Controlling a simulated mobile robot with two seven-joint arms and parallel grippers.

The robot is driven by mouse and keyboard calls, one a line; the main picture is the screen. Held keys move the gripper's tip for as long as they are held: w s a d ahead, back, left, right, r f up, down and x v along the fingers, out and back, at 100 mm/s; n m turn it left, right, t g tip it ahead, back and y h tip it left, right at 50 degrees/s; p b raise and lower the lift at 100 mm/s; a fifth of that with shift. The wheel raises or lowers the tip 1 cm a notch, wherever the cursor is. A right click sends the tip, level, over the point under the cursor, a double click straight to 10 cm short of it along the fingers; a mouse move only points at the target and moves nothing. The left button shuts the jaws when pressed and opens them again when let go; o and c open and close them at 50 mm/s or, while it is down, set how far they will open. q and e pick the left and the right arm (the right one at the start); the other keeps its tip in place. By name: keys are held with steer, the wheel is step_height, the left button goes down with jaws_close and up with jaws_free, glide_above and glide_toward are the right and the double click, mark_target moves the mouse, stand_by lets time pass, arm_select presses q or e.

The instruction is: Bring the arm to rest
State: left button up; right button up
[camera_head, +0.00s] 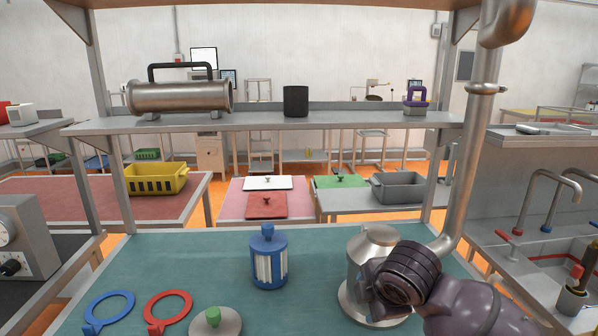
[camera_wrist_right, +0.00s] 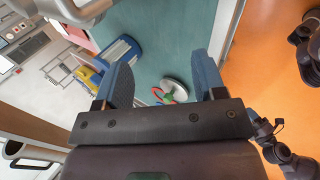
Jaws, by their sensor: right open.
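My right arm comes in at the lower right of the head view, its dark wrist in front of a metal vessel on the green table (camera_head: 330,250). In the right wrist view my right gripper (camera_wrist_right: 163,68) is open, its two blue fingers wide apart with nothing held between them. Its fingertips cannot be made out in the head view. My left gripper is not seen in the head view.
A blue canister (camera_head: 269,262), blue ring (camera_head: 88,310), red ring (camera_head: 148,308) and disc with green knob (camera_head: 213,322) are on the table. The metal vessel (camera_head: 362,262) with its pipe stands behind my wrist. A shelf (camera_head: 340,119) spans above.

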steer(key=s+d+f+m+g, duration=0.1)
steer(key=s+d+f+m, duration=0.4)
steer(key=s+f+m, duration=0.65)
steer(key=s+d+f+m+g+h, duration=0.1)
steer(key=s+d+f+m, duration=0.3)
steer(key=s, duration=0.5)
steer(key=s+d+f+m+g+h, duration=0.1)
steer(key=s+d+m, duration=0.35)
steer(key=s, duration=0.55)
steer(key=w+f+n+t, duration=0.1)
steer(key=w+f+t, duration=0.7)
steer(key=f, duration=0.2)
steer(key=shift+w+d+f+y, duration=0.15)
steer(key=shift+d+f+y, duration=0.1)
steer(key=shift+f+y, duration=0.05)
